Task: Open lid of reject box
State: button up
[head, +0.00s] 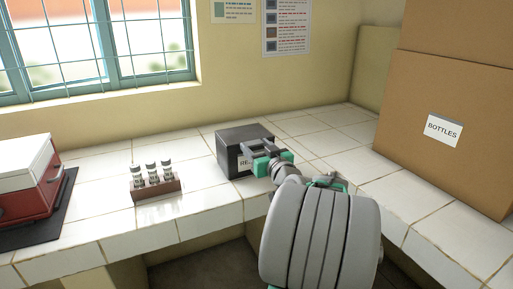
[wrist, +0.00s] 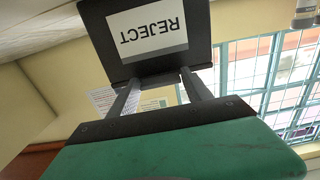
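The reject box (head: 235,137) is dark, with a white label on its front, and stands on the tiled counter. Its lid looks closed. In the wrist view its front face (wrist: 117,55) shows upside down, with the label reading REJECT. My gripper (head: 258,147) is at the box's upper front edge and hides part of the label in the head view. In the wrist view the two fingers (wrist: 160,80) are apart with a clear gap between them. They reach the box's edge; I cannot tell if they touch it.
A small rack (head: 156,188) with white-capped vials stands left of the box. A red and white case (head: 28,185) sits on a dark mat at far left. A large carton (head: 440,95) labelled BOTTLES stands at right. Counter around the box is clear.

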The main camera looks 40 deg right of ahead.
grip_shut()
dwell(0.4)
